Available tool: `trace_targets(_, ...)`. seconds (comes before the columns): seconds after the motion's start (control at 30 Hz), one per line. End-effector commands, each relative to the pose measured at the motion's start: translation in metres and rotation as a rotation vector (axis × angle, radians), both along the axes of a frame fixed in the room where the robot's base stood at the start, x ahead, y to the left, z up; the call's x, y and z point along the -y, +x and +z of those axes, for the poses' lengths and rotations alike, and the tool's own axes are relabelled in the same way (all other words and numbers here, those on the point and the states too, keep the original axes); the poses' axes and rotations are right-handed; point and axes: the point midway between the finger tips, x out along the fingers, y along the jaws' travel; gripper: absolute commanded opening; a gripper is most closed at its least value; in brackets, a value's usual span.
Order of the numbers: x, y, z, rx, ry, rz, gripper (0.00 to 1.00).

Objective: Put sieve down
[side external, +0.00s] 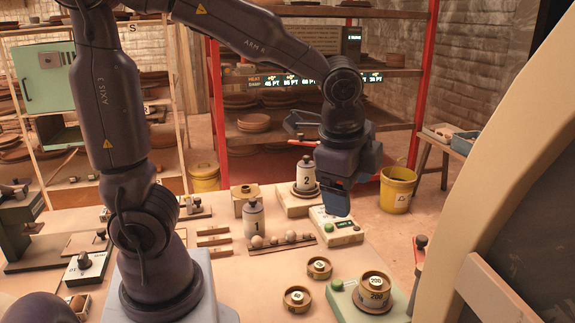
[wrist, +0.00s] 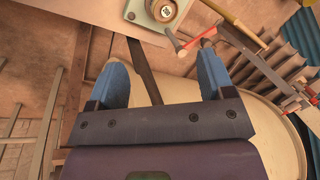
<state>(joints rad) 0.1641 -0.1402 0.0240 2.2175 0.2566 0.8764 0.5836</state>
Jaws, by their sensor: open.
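Two round brass-coloured sieves with white labels, one nearer (side external: 297,299) and one farther (side external: 319,267), lie apart on the table in the side external view. A round stack marked 200 (side external: 374,288) stands on a pale green base (side external: 345,305) at the table's right front. In the wrist view a round labelled piece (wrist: 163,10) sits on a pale plate at the top edge, partly cut off; its number is hard to read. My gripper (side external: 335,200) hangs above the table, behind these pieces. Its blue fingers (wrist: 163,78) are apart with nothing between them.
Canisters marked 1 (side external: 254,220) and 2 (side external: 306,176) stand near the middle and back of the table. A large curved beige frame (side external: 490,160) stands at the right. A yellow bucket (side external: 397,190) is on the floor.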

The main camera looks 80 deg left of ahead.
Motion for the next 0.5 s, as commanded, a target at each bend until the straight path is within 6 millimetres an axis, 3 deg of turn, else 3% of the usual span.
trace_targets(0.03,-0.004,-0.016,0.014,0.060,-0.058,0.114,0.75)
trace_targets(0.2,-0.009,-0.063,0.037,0.206,-0.258,0.473,0.75)
trace_targets(0.33,-0.009,-0.087,0.044,0.278,-0.377,0.660,0.75)
trace_targets(0.5,-0.008,-0.100,0.046,0.315,-0.451,0.771,0.75)
